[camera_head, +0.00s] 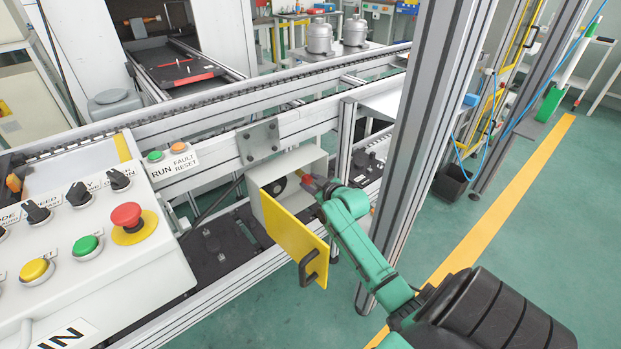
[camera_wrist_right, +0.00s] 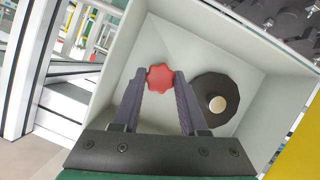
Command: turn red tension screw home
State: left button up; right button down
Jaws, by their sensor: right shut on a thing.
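The red tension screw (camera_wrist_right: 160,77) is a small lobed knob inside a light grey box (camera_wrist_right: 262,62), in the right wrist view. My right gripper (camera_wrist_right: 159,76) has one finger on each side of the knob and is shut on it. In the head view my right gripper (camera_head: 309,184) reaches into the open front of the box (camera_head: 305,160) below the conveyor rail, and the knob is mostly hidden there. Beside the knob in the wrist view is a black round wheel (camera_wrist_right: 204,87) with a tan hub. My left gripper is not in view.
The box's yellow door (camera_head: 290,236) with a black handle stands open, close to my right arm. A grey aluminium post (camera_head: 425,130) rises right beside the arm. A control panel (camera_head: 95,225) with buttons and a red emergency stop fills the left.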

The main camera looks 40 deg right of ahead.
jog(key=shift+d+r+m+y, duration=0.1)
jog(key=shift+r+m+y, duration=0.2)
jog(key=shift+m, duration=0.1)
jog(key=shift+f, duration=0.25)
jog(key=shift+c, duration=1.8)
grip_release()
pick_arm(q)
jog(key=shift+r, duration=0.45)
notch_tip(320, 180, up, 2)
jog(key=shift+p, duration=0.9)
pick_arm(e)
jog(key=v, duration=1.4)
jog(key=shift+s+r, duration=0.2)
jog(key=shift+s, duration=0.05)
